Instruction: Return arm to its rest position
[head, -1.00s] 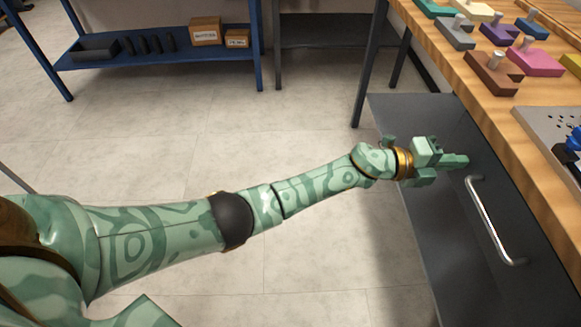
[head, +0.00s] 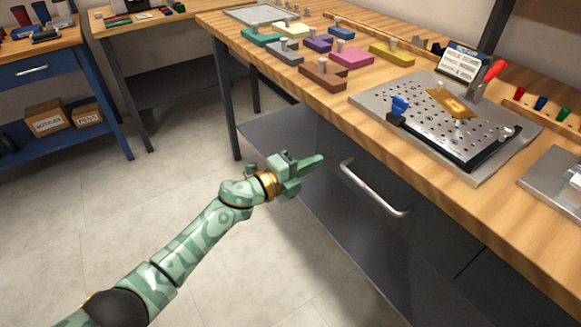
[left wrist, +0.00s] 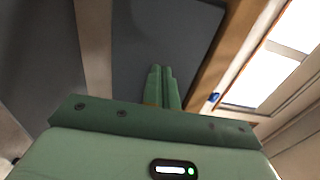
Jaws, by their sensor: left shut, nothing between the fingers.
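My left arm reaches in from the lower left of the head view, patterned in light and dark green. Its left gripper (head: 312,165) is shut and empty, in front of the grey cabinet under the workbench and left of the drawer handle (head: 374,188). The left wrist view shows the two green fingers (left wrist: 163,86) together, with nothing between them. My right gripper is not in view.
A blue shelf (head: 60,140) stands at left. The floor (head: 190,165) left of the bench is clear.

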